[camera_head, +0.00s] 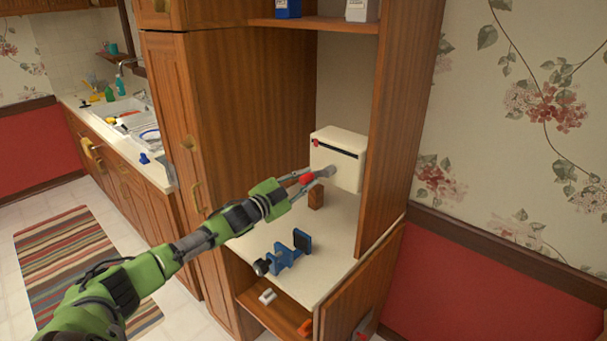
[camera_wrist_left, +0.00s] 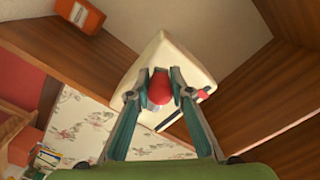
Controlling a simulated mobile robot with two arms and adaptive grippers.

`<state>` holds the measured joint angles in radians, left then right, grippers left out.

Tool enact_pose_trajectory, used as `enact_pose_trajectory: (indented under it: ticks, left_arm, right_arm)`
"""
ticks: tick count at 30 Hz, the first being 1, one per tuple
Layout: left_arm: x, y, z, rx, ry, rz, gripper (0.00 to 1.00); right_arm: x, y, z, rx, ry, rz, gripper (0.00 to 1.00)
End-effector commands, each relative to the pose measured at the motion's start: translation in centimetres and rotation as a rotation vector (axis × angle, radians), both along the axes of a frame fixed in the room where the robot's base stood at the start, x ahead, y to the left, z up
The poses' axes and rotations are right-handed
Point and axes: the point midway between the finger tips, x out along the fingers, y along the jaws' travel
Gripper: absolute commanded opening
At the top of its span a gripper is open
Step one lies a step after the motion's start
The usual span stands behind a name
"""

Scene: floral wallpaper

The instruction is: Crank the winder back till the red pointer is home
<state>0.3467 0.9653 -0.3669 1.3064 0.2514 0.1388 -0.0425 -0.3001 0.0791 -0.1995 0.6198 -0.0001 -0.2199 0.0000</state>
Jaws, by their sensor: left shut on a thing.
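The winder is a cream box (camera_head: 345,172) at the back of the cabinet's counter, with a dark slot across its upper front. The red pointer (camera_head: 316,142) is at the left end of that slot. The winder's red crank knob (camera_head: 306,178) is in front of the lower left of the face. My left gripper (camera_head: 308,176) is shut on the knob. In the left wrist view the red knob (camera_wrist_left: 160,88) sits between both fingers, with the box (camera_wrist_left: 188,62) behind and the red pointer (camera_wrist_left: 204,93) to the right. My right gripper is not in view.
A brown block (camera_head: 316,195) stands below the winder. A blue clamp-like tool (camera_head: 288,255) lies on the counter (camera_head: 335,245) nearer me. The wooden side panel (camera_head: 392,130) closes in on the right. A shelf (camera_head: 320,24) with boxes is above.

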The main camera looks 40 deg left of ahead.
Motion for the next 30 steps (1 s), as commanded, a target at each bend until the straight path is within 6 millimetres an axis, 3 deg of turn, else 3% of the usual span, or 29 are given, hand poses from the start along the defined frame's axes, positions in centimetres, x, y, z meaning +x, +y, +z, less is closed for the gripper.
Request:
enact_pose_trajectory:
  ticks: [13, 30]
  left_arm:
    - [-0.1, -1.3, -1.3, -0.308, 0.022, -0.004, 0.00]
    - [0.0, -1.7, -1.4, -0.395, 0.027, -0.004, 0.00]
  right_arm:
    - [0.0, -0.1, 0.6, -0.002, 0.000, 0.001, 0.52]
    - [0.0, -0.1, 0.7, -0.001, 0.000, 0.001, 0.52]
